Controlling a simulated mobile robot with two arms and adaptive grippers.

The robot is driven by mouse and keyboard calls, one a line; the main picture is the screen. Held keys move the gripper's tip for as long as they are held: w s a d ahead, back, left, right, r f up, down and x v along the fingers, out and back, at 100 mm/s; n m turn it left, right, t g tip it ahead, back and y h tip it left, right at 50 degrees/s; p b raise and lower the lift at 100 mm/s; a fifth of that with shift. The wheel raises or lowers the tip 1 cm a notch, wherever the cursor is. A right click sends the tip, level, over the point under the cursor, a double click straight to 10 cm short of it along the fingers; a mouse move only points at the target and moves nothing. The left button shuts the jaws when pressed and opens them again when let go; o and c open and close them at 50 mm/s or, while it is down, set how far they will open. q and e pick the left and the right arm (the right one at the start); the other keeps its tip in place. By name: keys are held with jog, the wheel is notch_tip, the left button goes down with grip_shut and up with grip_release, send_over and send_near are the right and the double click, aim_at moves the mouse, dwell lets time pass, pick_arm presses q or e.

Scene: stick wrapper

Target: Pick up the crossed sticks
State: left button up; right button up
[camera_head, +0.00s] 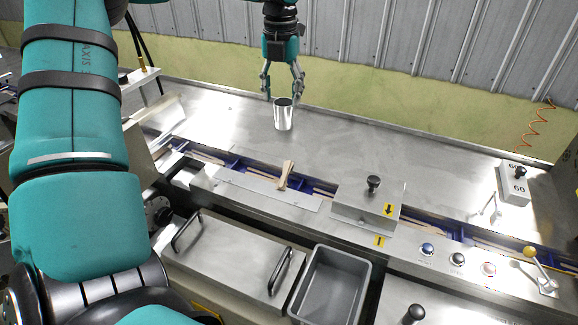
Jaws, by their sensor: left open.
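The crossed sticks (286,174) are pale wooden pieces lying across the blue-railed channel of the machine, near the middle of the view. One sticks up over the metal front edge. My left gripper (283,92) points down at the top middle, beyond the sticks and well apart from them. Its two fingers are spread, with nothing held between them. A shiny metal cup (283,116) stands on the steel top just below the fingertips. I cannot tell whether they touch it. My right gripper is not in view.
A metal block with a black knob (374,185) sits over the channel, right of the sticks. A grey bin (318,312) and a handled lid (228,262) are in front. Buttons (457,258) and a yellow-knobbed lever (530,252) are at right.

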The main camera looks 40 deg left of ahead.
pick_arm(q)
notch_tip(320, 180, down, 6)
jog(key=b, duration=1.3)
send_over(284, 176)
notch_tip(284, 176, down, 13)
jog(key=shift+w+a+r, duration=0.1)
jog(key=shift+f+b, duration=0.4)
jog(key=shift+f, duration=0.45)
notch_tip(284, 176, down, 4)
jog(key=shift+f+b, duration=0.1)
jog(key=shift+b, duration=0.9)
jog(key=shift+c, duration=0.7)
jog(key=c, duration=0.7)
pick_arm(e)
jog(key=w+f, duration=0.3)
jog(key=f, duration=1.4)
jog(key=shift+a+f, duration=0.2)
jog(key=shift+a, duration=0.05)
pick_arm(q)
jog(key=shift+c, duration=0.2)
